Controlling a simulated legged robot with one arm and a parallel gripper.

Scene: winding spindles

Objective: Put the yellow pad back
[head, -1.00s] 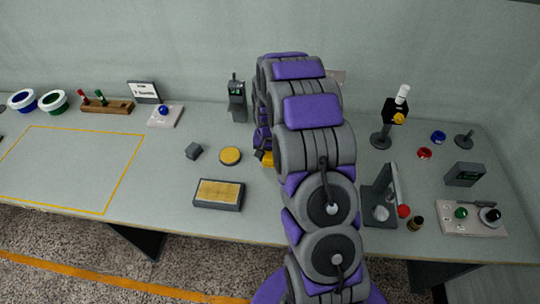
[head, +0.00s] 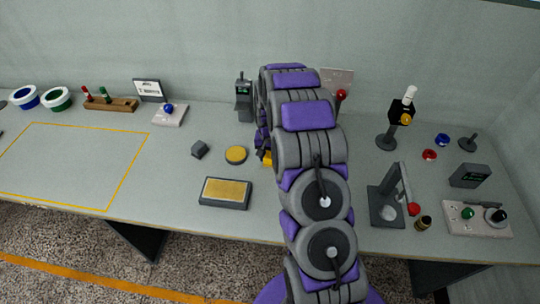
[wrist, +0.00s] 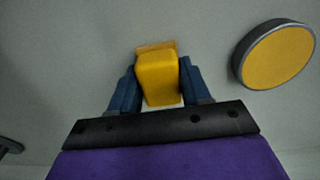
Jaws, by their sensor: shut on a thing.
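The yellow pad (wrist: 158,82) is a yellow block with a tan strip at its far end. In the wrist view it sits between the two blue fingers of my gripper (wrist: 157,72), which is shut on it. In the head view a small yellow piece of the pad (head: 267,158) shows at the left edge of my arm. The rest of the pad and most of my gripper (head: 262,152) are hidden behind the arm there. I cannot tell whether the pad touches the table.
A round yellow-topped disc (head: 236,155) lies left of my gripper, with a dark cube (head: 199,149) beyond it. A dark tray with a yellow top (head: 225,205) lies nearer the front edge. A lever stand (head: 386,207) is right of my arm. The yellow-outlined area at left is clear.

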